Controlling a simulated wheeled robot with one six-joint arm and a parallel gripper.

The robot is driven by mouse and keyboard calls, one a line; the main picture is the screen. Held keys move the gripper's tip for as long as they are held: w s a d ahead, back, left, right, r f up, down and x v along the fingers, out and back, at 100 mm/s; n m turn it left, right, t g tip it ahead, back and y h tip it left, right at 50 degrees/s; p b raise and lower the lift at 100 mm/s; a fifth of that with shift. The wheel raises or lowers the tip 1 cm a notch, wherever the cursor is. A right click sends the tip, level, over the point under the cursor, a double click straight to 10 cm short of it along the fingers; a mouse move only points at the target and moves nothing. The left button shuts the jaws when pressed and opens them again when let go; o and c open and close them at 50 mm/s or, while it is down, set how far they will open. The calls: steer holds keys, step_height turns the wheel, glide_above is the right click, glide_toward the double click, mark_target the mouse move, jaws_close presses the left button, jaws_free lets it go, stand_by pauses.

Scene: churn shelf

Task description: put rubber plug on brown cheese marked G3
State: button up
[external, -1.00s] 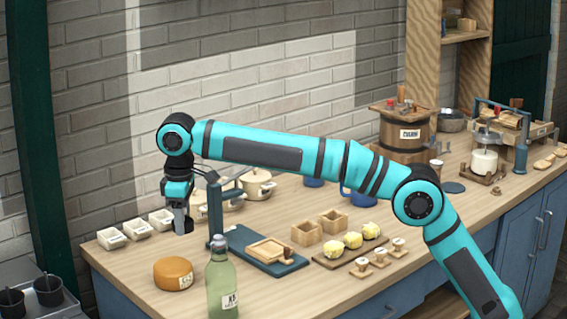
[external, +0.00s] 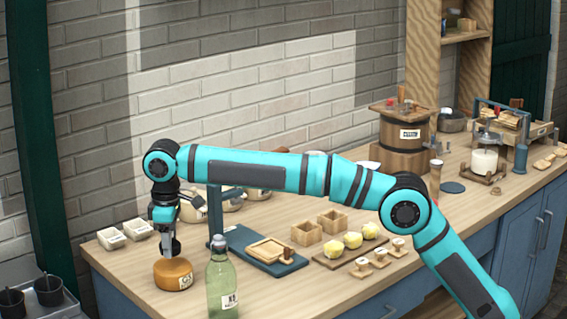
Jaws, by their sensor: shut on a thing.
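The brown cheese (external: 173,276) is an orange-brown wheel near the front left of the worktop. It has a pale label on its side, too small to read surely. My gripper (external: 172,250) points straight down over the top of the cheese. It is shut on a small dark grey piece, taken as the rubber plug, which is mostly hidden by the fingers. The held piece is at or just above the cheese's top; I cannot tell whether they touch.
A green bottle (external: 222,284) stands close right of the cheese. Two small white trays (external: 111,238) show behind it at left. A blue stand (external: 240,240) with a wooden board (external: 267,250) is further right. Pots (external: 255,194) stand behind my arm.

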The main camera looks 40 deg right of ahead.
steer(key=shift+f, duration=1.7)
steer(key=shift+f, duration=0.1)
steer(key=o, duration=1)
step_height(320, 180, up, 11)
steer(key=shift+r, duration=0.6)
